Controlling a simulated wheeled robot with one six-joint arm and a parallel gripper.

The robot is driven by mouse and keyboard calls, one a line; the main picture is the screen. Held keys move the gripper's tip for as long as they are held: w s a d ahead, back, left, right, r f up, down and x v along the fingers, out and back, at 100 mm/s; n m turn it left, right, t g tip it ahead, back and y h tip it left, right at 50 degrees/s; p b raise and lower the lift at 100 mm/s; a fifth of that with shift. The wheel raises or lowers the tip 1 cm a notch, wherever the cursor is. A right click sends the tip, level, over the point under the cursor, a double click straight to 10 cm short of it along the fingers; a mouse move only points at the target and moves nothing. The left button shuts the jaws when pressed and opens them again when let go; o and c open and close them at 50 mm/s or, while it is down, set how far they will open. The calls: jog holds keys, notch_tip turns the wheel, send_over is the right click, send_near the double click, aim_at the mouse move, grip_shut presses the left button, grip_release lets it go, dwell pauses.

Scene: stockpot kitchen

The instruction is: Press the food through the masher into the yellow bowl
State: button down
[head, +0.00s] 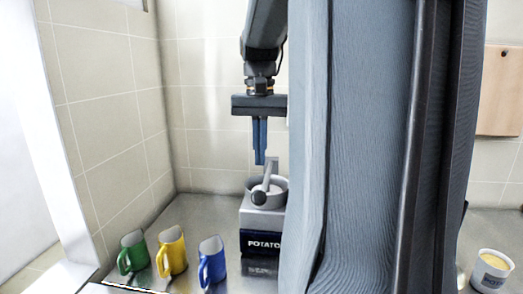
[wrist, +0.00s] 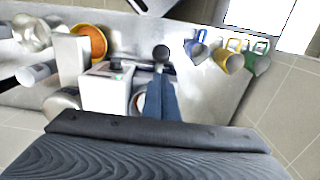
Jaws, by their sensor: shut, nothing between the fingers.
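My gripper (head: 260,160) is shut and empty, pointing down above the masher's cup and lever in the head view. In the wrist view my gripper (wrist: 160,76) reaches toward the knob (wrist: 161,52), beside the white masher box (wrist: 104,90). I cannot tell whether the fingers touch the lever. Food inside the masher is not clear.
Green (head: 133,252), yellow (head: 172,252) and blue (head: 212,262) mugs stand left of the masher. An orange bowl (wrist: 92,42) and other kitchenware show at the left of the wrist view. My column hides much of the head view. Tiled walls stand behind the counter.

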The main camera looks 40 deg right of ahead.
notch_tip(320, 180, up, 8)
jog(key=p, duration=0.6)
jog(key=shift+r, duration=0.15)
dwell(1.1)
jog(key=w+a+f+n+b, duration=0.25)
jog(key=a+f, duration=0.35)
jog(key=f, duration=0.3)
jog(key=w+a+f+n+b, duration=0.1)
jog(key=a+f+n+b, duration=0.15)
jog(key=a+f, duration=0.45)
jog(key=s+a+f+n+b, duration=0.1)
jog(key=s+a+f+b, duration=0.1)
jog(key=f, duration=0.4)
jog(key=s+a+f+n+t+b, duration=0.1)
jog(key=s+a+f+n+b, duration=0.1)
jog(key=a+f, duration=0.3)
jog(key=s+a+f+n+b, duration=0.2)
jog(key=a+f, duration=0.2)
jog(key=f, duration=0.5)
jog(key=shift+a+f, duration=0.15)
